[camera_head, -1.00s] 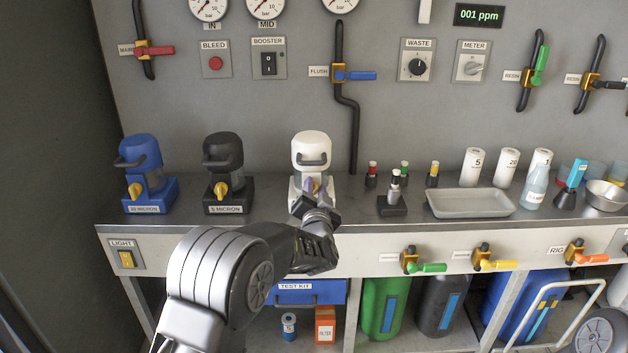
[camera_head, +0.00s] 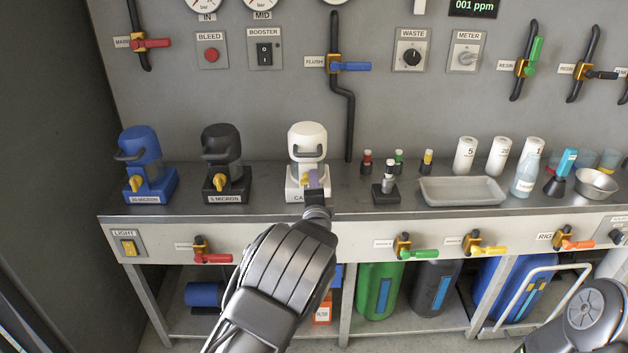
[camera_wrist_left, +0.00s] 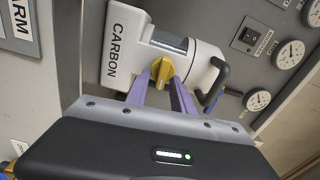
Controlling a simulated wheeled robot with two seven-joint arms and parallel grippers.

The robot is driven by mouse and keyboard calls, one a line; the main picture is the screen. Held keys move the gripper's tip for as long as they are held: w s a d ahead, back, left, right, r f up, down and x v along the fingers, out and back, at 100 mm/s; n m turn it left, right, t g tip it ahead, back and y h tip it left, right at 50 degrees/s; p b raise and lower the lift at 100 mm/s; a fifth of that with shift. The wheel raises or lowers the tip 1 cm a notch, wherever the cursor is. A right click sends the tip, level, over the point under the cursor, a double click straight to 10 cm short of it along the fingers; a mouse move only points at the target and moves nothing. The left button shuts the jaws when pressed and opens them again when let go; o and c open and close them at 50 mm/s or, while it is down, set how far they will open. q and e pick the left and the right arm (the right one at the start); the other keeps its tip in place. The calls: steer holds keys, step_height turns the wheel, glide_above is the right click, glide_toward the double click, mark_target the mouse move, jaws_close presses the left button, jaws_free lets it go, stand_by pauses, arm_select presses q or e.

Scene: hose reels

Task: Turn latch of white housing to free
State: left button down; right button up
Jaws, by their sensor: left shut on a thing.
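The white housing (camera_head: 307,145) stands upright on the bench, with a black handle on its front and a base label partly covered by my gripper. The wrist view shows this housing (camera_wrist_left: 120,45) sideways, labelled CARBON. Its yellow latch (camera_wrist_left: 161,68) sits on the front, between the two purple fingers of my left gripper (camera_wrist_left: 163,92), which is shut on it. My right gripper is not in view.
A black housing (camera_head: 222,160) and a blue housing (camera_head: 142,165) stand to the left. Right of the white one are small bottles, a black stand (camera_head: 386,192) and a grey tray (camera_head: 462,191). Valve handles stick out along the bench front, including a red one (camera_head: 213,258).

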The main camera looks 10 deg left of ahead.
arm_select(q)
steer(key=shift+f+m, duration=0.1)
steer(key=shift+m, duration=0.4)
steer(key=c, duration=1.1)
jaws_free()
steer(key=shift+s, duration=0.1)
steer(key=v, duration=0.7)
steer(key=shift+s, duration=0.3)
steer(key=shift+d, duration=0.1)
